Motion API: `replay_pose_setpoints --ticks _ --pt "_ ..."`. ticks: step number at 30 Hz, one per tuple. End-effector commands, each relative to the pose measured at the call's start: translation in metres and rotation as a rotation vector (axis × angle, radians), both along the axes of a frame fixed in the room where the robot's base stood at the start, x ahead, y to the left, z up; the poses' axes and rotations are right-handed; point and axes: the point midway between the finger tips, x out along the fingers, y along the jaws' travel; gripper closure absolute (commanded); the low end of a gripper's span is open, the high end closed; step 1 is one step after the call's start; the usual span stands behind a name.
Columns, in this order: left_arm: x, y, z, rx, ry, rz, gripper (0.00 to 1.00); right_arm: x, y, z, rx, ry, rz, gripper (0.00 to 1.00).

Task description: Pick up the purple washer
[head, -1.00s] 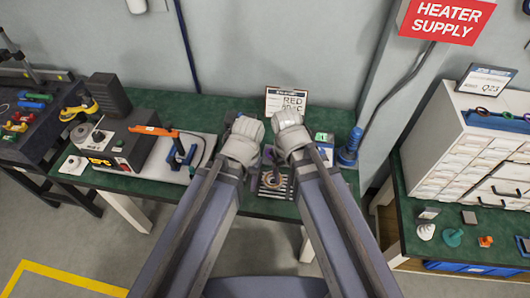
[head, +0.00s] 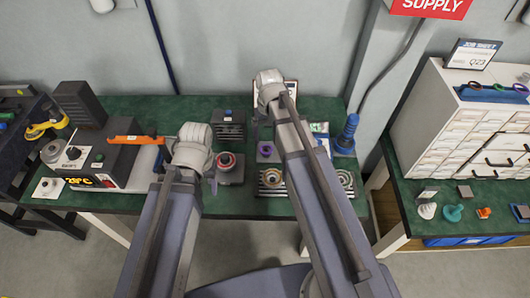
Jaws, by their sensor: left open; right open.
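A purple ring (head: 266,149), which looks like the purple washer, lies on a small grey block on the green bench, between my two arms. My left gripper (head: 213,184) is left of it, low beside a grey fixture with a red ring (head: 226,160). It is open, though its fingers are mostly hidden by my wrist. My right gripper (head: 259,120) is above and behind the purple ring, near the back of the bench. It is open, and its fingers are small and partly hidden. I see nothing held in either gripper.
A heater box (head: 105,160) with an orange-handled tool stands left on the green bench (head: 185,108). A dark tray (head: 272,190) with metal rings lies at the front. A blue spindle (head: 347,136) stands right. A white drawer cabinet (head: 455,120) carries several coloured rings.

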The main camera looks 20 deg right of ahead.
Motion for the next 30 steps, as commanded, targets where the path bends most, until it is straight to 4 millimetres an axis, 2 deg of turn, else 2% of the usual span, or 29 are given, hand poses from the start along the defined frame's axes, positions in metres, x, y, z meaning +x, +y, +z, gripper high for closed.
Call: replay_pose_setpoints --ticks 8,21,30 --pt "0.0 0.0 -0.008 0.0 0.0 0.0 0.4 0.0 0.001 -0.008 0.0 0.0 0.0 0.09" --pt "0.0 0.0 -0.055 0.0 0.0 0.0 0.4 0.001 0.008 -0.055 0.0 0.0 0.001 0.09" --pt "0.0 0.0 -0.054 0.0 0.0 0.0 0.4 0.001 0.008 -0.054 0.0 0.0 0.0 0.09"
